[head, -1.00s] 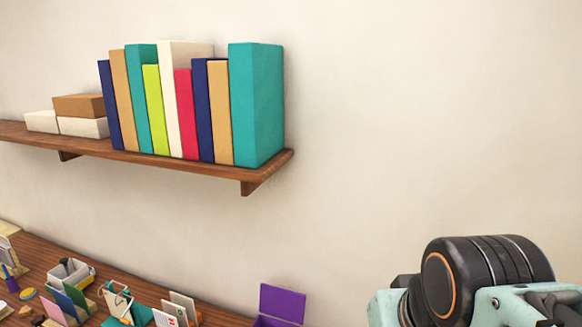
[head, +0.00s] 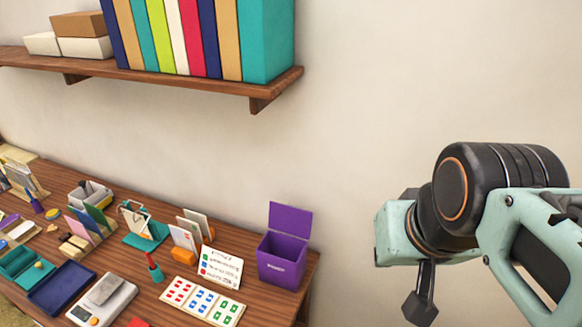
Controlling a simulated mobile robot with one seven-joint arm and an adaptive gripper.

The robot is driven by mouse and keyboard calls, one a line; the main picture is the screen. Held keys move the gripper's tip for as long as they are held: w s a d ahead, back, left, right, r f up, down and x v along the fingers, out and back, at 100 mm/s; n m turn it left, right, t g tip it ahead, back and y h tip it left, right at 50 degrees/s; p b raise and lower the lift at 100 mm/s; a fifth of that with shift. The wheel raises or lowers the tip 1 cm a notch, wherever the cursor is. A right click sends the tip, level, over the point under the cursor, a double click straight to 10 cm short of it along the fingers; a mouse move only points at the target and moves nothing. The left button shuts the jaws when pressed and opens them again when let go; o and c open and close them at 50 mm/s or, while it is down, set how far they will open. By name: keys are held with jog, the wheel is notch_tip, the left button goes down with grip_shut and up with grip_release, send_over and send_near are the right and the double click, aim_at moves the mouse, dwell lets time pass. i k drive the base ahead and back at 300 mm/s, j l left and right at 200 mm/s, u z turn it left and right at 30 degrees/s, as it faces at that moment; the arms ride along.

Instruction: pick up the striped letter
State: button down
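Several letters and cards stand in holders on the wooden desk at the lower left of the head view. A pale letter with an orange mark (head: 184,238) leans in a small holder, with another pale letter (head: 197,221) behind it. I cannot make out stripes on any letter at this size. My arm is at the right, in front of the bare wall and away from the letters. A dark part hanging below its mint link may be my gripper (head: 420,306); its fingers cannot be told apart.
A purple box (head: 283,262) with a raised lid stands at the desk's right end. A book shelf (head: 180,85) hangs above the desk.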

aim_at(183, 239)
jog(key=u, duration=1.25)
